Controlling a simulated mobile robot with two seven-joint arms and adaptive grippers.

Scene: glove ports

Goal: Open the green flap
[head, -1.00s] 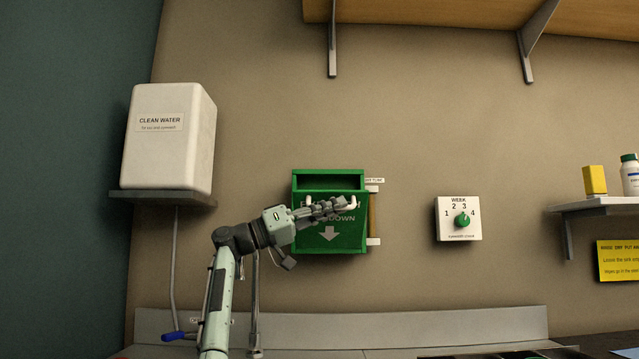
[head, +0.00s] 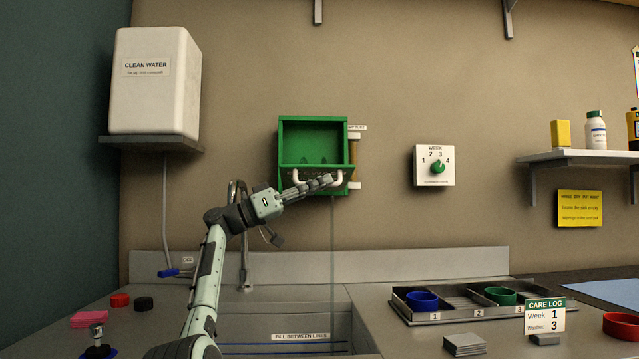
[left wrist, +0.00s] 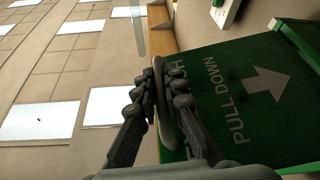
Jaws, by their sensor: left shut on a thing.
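The green flap (head: 312,166) on the wall box (head: 312,119) is tipped down and outward, and the box's inside shows above it. A white bar handle (head: 296,176) runs along the flap's front. My left gripper (head: 325,181) is shut on this handle near its right part. In the left wrist view the fingers (left wrist: 158,88) close around the handle bar, beside the flap's face (left wrist: 225,90) with its "PULL DOWN" lettering and arrow. The fingers hide part of the handle. My right gripper is not in view.
A faucet (head: 243,235) and sink (head: 270,330) lie below the box. A week dial (head: 435,166) is on the wall to the right. A tray (head: 460,316) with cups stands on the counter.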

